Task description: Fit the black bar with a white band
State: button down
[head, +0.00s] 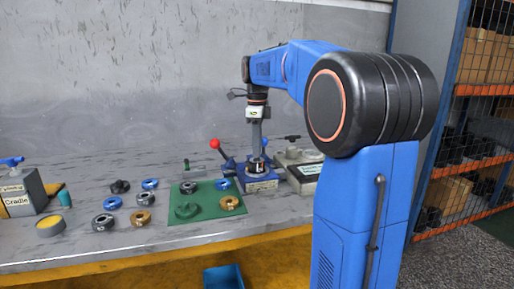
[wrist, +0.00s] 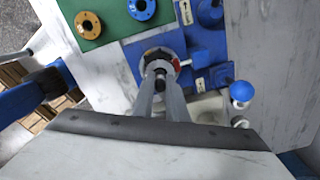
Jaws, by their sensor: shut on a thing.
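My gripper (head: 257,152) points straight down over a blue fixture (head: 262,184) on the bench. In the wrist view my gripper (wrist: 160,84) has its fingers closed together on the black bar (wrist: 159,72). The bar's lower end is at a round grey-and-dark part (wrist: 150,55) on the blue fixture; I cannot tell how deep it sits. In the head view a dark upright piece (head: 257,168) shows below the fingers on the fixture. The white band cannot be made out clearly.
A green mat (head: 207,212) with several rings lies left of the fixture. A red-knobbed lever (head: 215,144) stands beside it, and a grey unit (head: 300,165) stands right. More rings and a cradle box (head: 27,193) are farther left. A blue bin (head: 223,277) is below the front edge.

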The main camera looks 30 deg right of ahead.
jog(key=shift+f, duration=0.4)
dwell(0.4)
jog(key=c, duration=1.3)
grip_release()
jog(key=shift+r, duration=0.1)
jog(key=shift+r, duration=2.95)
